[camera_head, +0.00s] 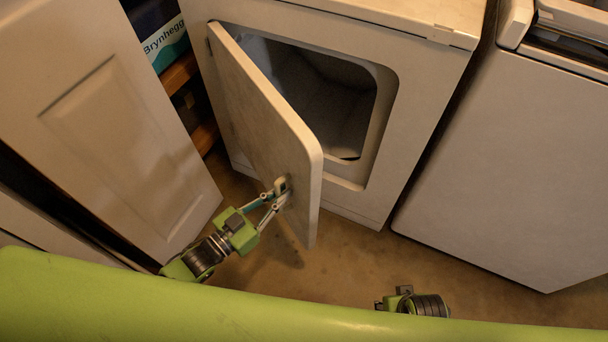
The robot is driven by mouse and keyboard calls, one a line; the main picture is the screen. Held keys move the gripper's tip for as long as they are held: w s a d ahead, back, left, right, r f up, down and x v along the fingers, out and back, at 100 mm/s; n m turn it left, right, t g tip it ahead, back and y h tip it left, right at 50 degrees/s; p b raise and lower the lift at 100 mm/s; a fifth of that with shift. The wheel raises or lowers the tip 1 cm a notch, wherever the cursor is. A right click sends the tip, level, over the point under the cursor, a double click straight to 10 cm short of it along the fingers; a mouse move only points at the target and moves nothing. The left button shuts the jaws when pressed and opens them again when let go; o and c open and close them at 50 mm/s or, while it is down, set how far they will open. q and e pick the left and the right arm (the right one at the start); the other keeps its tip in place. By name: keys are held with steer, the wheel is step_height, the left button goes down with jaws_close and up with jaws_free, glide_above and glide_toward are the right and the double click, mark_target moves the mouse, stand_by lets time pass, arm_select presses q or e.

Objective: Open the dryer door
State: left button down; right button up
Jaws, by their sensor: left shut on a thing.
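The dryer (400,120) is a white box-shaped machine at the top middle. Its door (262,125) is hinged on the left and stands partly open, swung out toward me. The dark drum opening (325,105) shows behind it. My left gripper (279,190) is shut on the door's handle, near the door's free edge; the fingers partly hide the handle. My right arm shows only as a green and black part (415,303) at the bottom, and its fingers are not visible.
A white panelled door (130,140) stands at the left, close to my left arm. A second white machine (520,160) stands to the right of the dryer. Shelves with a blue and white box (165,44) are at the upper left. Brown floor (345,260) is clear in front of the dryer.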

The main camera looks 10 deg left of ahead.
arm_select(q)
steer(key=s+a, duration=0.3)
steer(key=a, duration=0.4)
steer(key=s+a, duration=0.4)
steer(key=a, duration=0.3)
steer(key=shift+a+p, duration=0.15)
steer(key=shift+p, duration=0.2)
arm_select(e)
steer(key=shift+s+d+f, duration=0.1)
steer(key=shift+s+f, duration=0.15)
steer(key=shift+f, duration=0.35)
steer(key=shift+s+a+f, duration=0.1)
steer(key=shift+s+f, duration=0.1)
steer(key=shift+f, duration=0.45)
steer(key=shift+s+d+f, duration=0.1)
steer(key=shift+s+f, duration=0.15)
steer(key=shift+f, duration=0.35)
arm_select(q)
steer(key=shift+s+f, duration=0.15)
steer(key=c, duration=2.4)
jaws_free()
steer(key=shift+a, duration=0.1)
arm_select(e)
steer(key=shift+r, duration=0.1)
arm_select(q)
steer(key=v, duration=1.2)
